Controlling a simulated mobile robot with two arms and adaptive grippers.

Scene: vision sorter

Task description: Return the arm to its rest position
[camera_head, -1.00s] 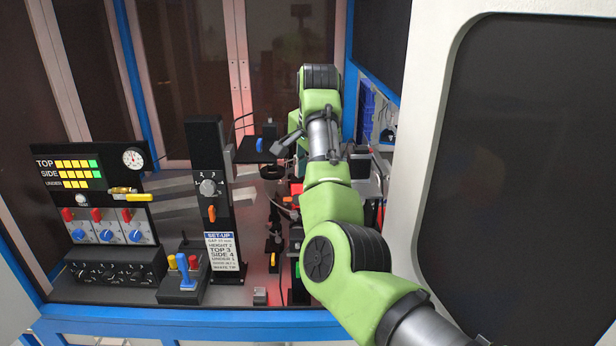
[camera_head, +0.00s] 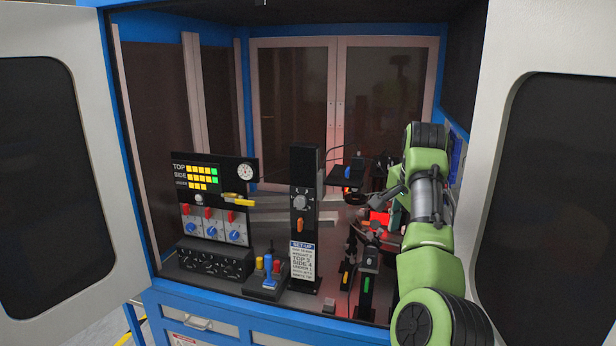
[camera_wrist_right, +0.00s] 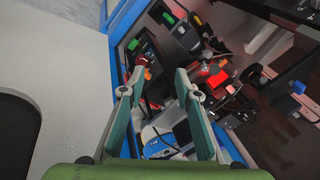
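My right arm comes in from the lower right in the head view, green with black joints, reaching into the open cabinet. My right gripper (camera_head: 392,196) is partly hidden by its own wrist there; one dark finger shows beside the red-lit parts. In the right wrist view the gripper (camera_wrist_right: 156,92) has its two teal-padded fingers spread wide apart. No held object shows between them; machine parts and the cabinet's blue frame (camera_wrist_right: 88,60) show beyond. My left gripper is in no view.
The control panel (camera_head: 208,168), black post (camera_head: 304,240) and blue-handled lever (camera_head: 267,270) stand left of the arm. A black platform (camera_head: 347,176) is close to the gripper. Open doors flank the cabinet, the right door (camera_head: 490,170) close beside my arm.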

